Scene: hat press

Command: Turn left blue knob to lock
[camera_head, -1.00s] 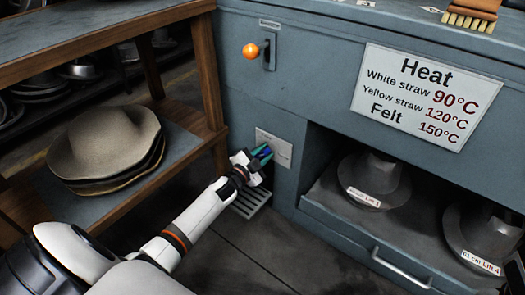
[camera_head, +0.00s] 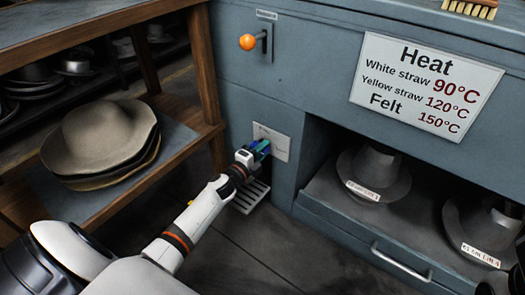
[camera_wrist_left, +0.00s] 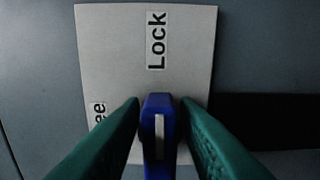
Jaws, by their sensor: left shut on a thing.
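The blue knob (camera_wrist_left: 160,128) sits on a pale plate (camera_wrist_left: 118,40) on the front of the blue-grey cabinet. In the left wrist view its white mark stands vertical, below the word "Lock" (camera_wrist_left: 156,40). A partly hidden label ending in "ee" (camera_wrist_left: 98,112) is at the left of the plate. My left gripper (camera_wrist_left: 160,118) is shut on the knob, one green finger on each side. In the head view my left gripper (camera_head: 259,148) is at the plate (camera_head: 274,136), and the knob is small between the fingers.
An orange-tipped lever (camera_head: 247,42) is above the plate. A wooden shelf (camera_head: 190,150) with stacked hats (camera_head: 108,135) stands at the left. An open bay with metal hat blocks (camera_head: 375,172) and a drawer handle (camera_head: 400,266) are at the right.

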